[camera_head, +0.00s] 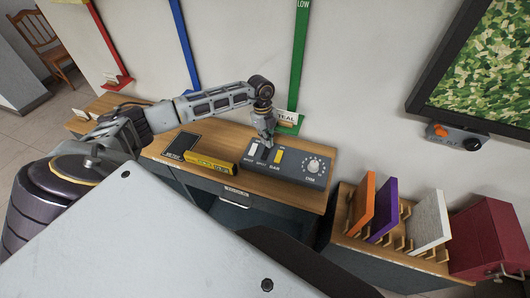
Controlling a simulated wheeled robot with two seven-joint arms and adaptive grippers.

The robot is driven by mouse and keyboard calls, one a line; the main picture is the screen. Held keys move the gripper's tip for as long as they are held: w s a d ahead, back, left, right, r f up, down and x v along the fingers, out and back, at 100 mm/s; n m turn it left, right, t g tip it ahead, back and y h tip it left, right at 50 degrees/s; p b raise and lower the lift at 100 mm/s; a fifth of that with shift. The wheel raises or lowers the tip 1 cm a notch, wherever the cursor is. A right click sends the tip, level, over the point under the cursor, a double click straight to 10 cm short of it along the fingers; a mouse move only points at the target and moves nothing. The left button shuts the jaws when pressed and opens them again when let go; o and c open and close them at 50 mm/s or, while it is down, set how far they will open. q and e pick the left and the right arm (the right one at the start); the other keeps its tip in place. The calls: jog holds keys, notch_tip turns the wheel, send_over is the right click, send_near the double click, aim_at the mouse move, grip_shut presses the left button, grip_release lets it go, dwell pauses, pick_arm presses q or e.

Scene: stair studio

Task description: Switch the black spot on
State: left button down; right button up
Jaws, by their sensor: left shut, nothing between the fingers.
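A grey control box (292,172) sits on the wooden desk, with a row of switches on its left and a white round dial (314,165) on its right. The row shows a white piece (252,149), a dark piece beside it and a yellow piece (278,156). The labels under them are too small to read for certain. My left gripper (267,144) is shut and empty, pointing down over the dark piece between the white and yellow ones. It partly hides that piece, and I cannot tell whether it touches it. My right gripper is not in view.
A yellow box (208,164) and a black flat case (181,144) lie left of the control box on the desk (220,133). A rack (385,243) with orange, purple and white panels stands at the right, beside a dark red box (489,238). A framed screen (490,70) hangs on the wall.

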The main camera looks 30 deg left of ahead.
aim_at(267, 150)
pick_arm(q)
notch_tip(267, 150, up, 5)
jog(key=p, duration=0.3)
jog(key=shift+f, duration=0.15)
dwell(0.4)
jog(key=shift+f, duration=0.1)
dwell(0.4)
